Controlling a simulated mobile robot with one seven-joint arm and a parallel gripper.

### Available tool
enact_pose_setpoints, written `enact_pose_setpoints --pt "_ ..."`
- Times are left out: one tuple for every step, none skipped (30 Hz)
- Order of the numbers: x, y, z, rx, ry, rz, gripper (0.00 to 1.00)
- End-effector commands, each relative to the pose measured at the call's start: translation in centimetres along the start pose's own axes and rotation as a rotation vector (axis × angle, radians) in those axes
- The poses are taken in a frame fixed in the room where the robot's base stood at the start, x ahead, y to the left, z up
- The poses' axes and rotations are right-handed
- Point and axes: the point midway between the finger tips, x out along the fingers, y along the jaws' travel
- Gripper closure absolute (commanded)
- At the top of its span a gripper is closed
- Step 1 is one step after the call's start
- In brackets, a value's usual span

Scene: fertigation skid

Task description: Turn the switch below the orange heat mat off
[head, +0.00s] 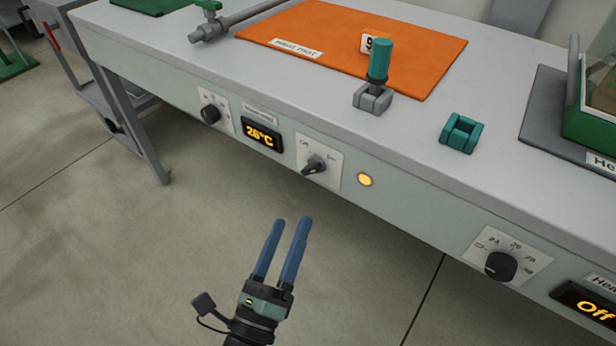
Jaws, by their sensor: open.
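The orange heat mat (350,45) lies on the bench top. Below it, on the bench's front panel, is a black rotary switch (314,165) on a white plate, with small labels on either side of its upper part. The switch's pointer is tilted; I cannot tell its exact setting. Right of it an amber lamp (365,180) is lit. Left of it a display (262,135) reads 26°C. My gripper (290,222) has two blue fingers, open and empty, in front of the panel and below the switch in the picture, apart from it.
A black dial (210,114) sits left of the display. Another dial (501,265) and a display reading Off (590,305) are farther right. A green-topped clamp (376,75) and a teal block (461,132) stand on the bench (430,190). The floor before the panel is clear.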

Motion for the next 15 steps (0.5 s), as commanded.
enact_pose_setpoints --pt "1.2 0.0 0.0 0.000 -0.001 -0.006 0.18" --pt "1.9 0.0 0.0 -0.001 -0.001 -0.005 0.18" --pt "2.8 -0.1 0.0 -0.001 -0.001 -0.007 0.18" --pt "3.5 -0.1 0.0 -0.001 -0.001 -0.006 0.18" --pt "4.1 -0.1 0.0 -0.001 -0.002 -0.006 0.18" --pt "4.9 -0.1 0.0 -0.002 -0.002 -0.006 0.18" --pt "5.5 -0.1 0.1 -0.001 -0.003 -0.005 0.18" --pt "6.1 0.0 0.0 -0.002 -0.002 -0.005 0.18" --pt "6.9 -0.1 0.0 -0.003 -0.002 -0.006 0.18" --pt "7.3 -0.1 0.0 -0.002 -0.002 -0.005 0.18" --pt "7.8 -0.1 0.0 -0.002 -0.002 -0.005 0.18" --pt "8.3 -0.1 0.0 -0.003 -0.002 -0.004 0.18" --pt "8.7 -0.1 0.0 -0.004 -0.002 -0.004 0.18" --pt "9.0 0.0 0.1 -0.003 -0.003 -0.003 0.18" --pt "9.3 0.0 0.1 -0.003 -0.002 -0.002 0.18"
